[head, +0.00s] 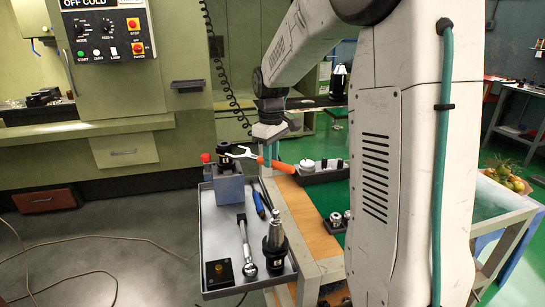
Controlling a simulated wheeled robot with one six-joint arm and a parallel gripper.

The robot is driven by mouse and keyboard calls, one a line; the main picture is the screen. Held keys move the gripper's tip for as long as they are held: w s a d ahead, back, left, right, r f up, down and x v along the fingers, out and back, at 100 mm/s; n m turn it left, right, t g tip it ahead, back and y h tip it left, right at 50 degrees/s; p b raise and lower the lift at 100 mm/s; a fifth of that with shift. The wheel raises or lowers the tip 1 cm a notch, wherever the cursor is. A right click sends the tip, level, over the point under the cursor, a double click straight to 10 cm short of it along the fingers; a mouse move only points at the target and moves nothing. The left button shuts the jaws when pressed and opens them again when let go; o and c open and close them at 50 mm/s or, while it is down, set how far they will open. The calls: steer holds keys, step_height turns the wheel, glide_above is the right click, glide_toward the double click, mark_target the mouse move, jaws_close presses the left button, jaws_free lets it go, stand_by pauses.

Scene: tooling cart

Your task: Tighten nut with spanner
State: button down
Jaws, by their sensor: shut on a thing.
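The spanner (242,153) has a silver open-ended head and an orange handle (281,166). My gripper (270,158) is shut on the spanner near where the handle meets the shank. The spanner lies roughly level, its head pointing left. The head is at a dark round fitting (226,160) on top of a blue-grey block (229,187). The nut cannot be made out clearly at this size. I cannot tell whether the spanner's jaws are around it or only beside it.
The grey tray (222,228) holds a ratchet (246,246), a dark tool holder (274,250), a black square plate (219,273) and blue-handled pliers (259,203). A red knob (206,158) is beside the block. A black parts tray (322,172) stands to the right.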

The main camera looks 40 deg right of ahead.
steer(key=shift+w+a, duration=0.3)
steer(key=shift+w, duration=0.5)
steer(key=shift+w+a, duration=0.3)
steer(key=shift+w, duration=0.55)
steer(key=shift+w+a, duration=0.3)
steer(key=shift+w, duration=0.6)
steer(key=shift+s+a+m, duration=0.2)
steer(key=shift+a+m, duration=0.4)
steer(key=shift+a, duration=0.05)
steer(key=shift+a, duration=0.15)
steer(key=shift+s+a+m, duration=0.15)
steer(key=shift+a+m, duration=0.35)
steer(key=shift+m, duration=0.1)
steer(key=shift+a+m, duration=0.6)
steer(key=shift+a, duration=0.05)
steer(key=shift+a, duration=0.1)
